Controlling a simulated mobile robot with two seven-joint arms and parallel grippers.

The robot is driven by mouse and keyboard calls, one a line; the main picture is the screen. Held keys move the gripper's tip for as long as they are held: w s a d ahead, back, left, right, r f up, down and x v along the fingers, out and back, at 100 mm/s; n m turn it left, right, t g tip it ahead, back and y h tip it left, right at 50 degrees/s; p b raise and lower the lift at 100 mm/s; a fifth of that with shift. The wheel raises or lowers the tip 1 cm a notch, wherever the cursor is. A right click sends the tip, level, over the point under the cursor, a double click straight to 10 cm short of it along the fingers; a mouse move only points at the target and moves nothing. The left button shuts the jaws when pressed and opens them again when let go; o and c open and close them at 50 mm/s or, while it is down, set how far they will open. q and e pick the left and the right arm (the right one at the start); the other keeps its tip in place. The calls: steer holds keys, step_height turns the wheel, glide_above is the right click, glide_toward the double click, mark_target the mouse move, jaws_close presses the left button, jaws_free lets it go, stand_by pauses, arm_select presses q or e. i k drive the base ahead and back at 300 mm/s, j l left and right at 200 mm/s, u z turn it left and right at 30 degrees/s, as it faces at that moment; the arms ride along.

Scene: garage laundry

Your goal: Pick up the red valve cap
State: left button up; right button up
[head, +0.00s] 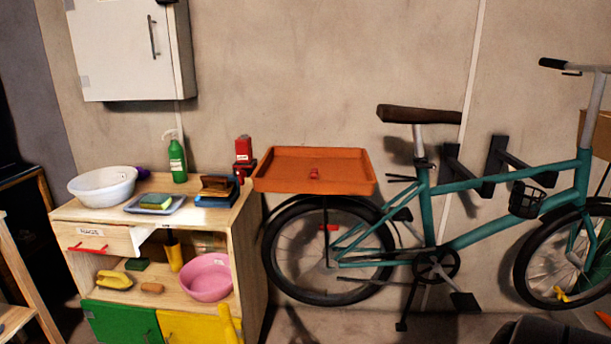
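A small red piece (314,173), which looks like the red valve cap, lies on the orange tray (354,187), near its middle. It is too small to make out its exact shape. The tray is level at the rear of the teal bicycle (425,205), above its back wheel, and holds nothing else that I can see. Neither of my grippers shows in the head view.
A grey wall cabinet (122,50) hangs above. The bicycle's saddle (418,115) rises right of the tray.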

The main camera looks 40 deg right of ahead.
mark_target(314, 173)
steer(key=z, duration=1.55)
